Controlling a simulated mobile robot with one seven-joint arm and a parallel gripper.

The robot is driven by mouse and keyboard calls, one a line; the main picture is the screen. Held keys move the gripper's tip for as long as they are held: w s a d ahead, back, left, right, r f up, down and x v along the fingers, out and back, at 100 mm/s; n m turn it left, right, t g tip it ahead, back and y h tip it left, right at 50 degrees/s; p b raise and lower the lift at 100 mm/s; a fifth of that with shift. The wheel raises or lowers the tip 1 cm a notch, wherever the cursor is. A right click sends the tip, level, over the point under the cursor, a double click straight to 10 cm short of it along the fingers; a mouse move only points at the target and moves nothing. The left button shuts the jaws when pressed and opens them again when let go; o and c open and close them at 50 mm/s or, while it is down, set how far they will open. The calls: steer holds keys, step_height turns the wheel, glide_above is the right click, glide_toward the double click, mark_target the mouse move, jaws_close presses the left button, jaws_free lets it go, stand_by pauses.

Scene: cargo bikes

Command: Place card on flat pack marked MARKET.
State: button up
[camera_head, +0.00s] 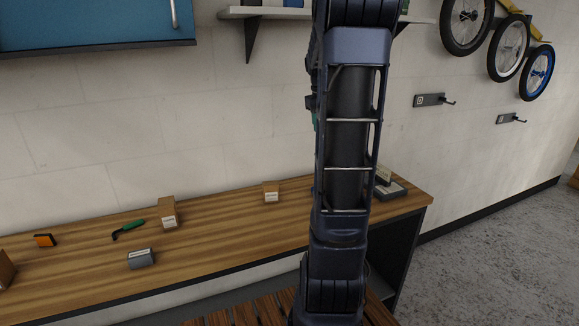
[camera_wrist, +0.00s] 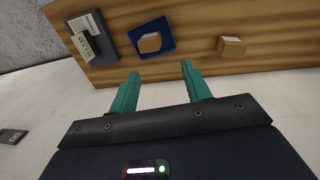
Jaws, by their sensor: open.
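I cannot make out the word MARKET, and I cannot say for sure which thing is the card. A dark grey flat object (camera_wrist: 101,52) with pale lettered pieces (camera_wrist: 80,30) on it lies near the bench end in the wrist view. It also shows right of my arm in the head view (camera_head: 392,192). Small brown boxes sit on the bench, including one (camera_head: 168,213) and a smaller one (camera_head: 271,192), both with white labels. My gripper (camera_wrist: 160,70) has its green fingers apart with nothing between them. In the head view my gripper is not visible.
The wooden bench (camera_head: 215,237) also bears a grey labelled block (camera_head: 141,259), a green-handled tool (camera_head: 130,228) and an orange item (camera_head: 45,240). A blue tray (camera_wrist: 135,40) has a brown box (camera_wrist: 150,42) in it. Wall hooks (camera_head: 430,100) and a shelf are above.

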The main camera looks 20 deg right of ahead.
steer(key=s+a+f+t, duration=0.1)
steer(key=s+a+t, duration=0.1)
steer(key=s+a, duration=0.9)
steer(key=s+a+f+t+y, duration=0.1)
steer(key=s+a+f+t, duration=0.1)
steer(key=s+a, duration=0.8)
steer(key=shift+s+a+y, duration=0.3)
steer(key=shift+s+a, duration=0.05)
steer(key=shift+a, duration=0.4)
